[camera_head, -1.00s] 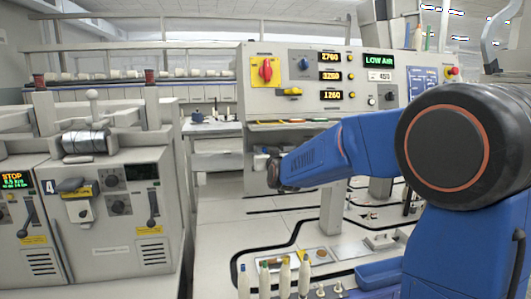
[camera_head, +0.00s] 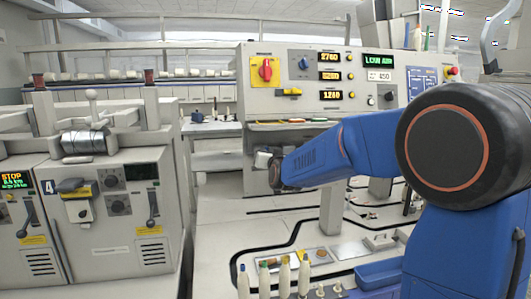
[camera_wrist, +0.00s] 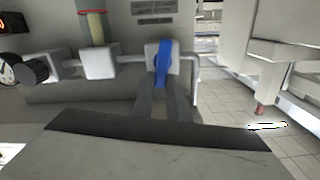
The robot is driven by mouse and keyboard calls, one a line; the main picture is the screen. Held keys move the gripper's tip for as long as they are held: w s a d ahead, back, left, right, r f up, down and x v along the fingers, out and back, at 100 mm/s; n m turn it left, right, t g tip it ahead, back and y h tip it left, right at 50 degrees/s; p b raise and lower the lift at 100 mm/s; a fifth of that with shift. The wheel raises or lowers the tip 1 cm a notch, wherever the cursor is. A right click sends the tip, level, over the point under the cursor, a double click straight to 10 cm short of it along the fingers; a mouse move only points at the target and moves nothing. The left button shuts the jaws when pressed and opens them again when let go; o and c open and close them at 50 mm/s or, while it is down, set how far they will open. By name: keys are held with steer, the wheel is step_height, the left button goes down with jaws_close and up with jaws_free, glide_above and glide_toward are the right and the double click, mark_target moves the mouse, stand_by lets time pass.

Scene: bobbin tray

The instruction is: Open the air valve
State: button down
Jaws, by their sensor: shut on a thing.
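The air valve is a pale block (camera_wrist: 150,52) on a horizontal white pipe, with a blue lever (camera_wrist: 162,62), in the wrist view. The lever stands roughly upright in the picture, across the pipe's line, its lower end between my fingers. My gripper (camera_wrist: 163,86) is shut on this lever. In the head view my gripper (camera_head: 274,172) is under the left part of the control panel, and the lever is hidden there. The panel's green display (camera_head: 379,60) reads LOW AIR.
A round gauge (camera_wrist: 8,70), a dark knob (camera_wrist: 32,70) and a clear filter bowl (camera_wrist: 95,28) sit left of the valve. A grey machine (camera_head: 110,215) stands at the left. Floor shows right of the valve.

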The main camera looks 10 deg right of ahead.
steer(key=shift+d+f+m, duration=0.35)
steer(key=shift+f+m, duration=0.15)
steer(key=shift+m, duration=2.05)
steer(key=shift+d+f+m, duration=0.4)
steer(key=shift+f+m, duration=0.05)
steer(key=shift+m, duration=2.15)
steer(key=shift+d+f+m, duration=0.35)
steer(key=shift+f+m, duration=0.15)
steer(key=shift+m, duration=2.05)
steer(key=c, duration=1.7)
jaws_free()
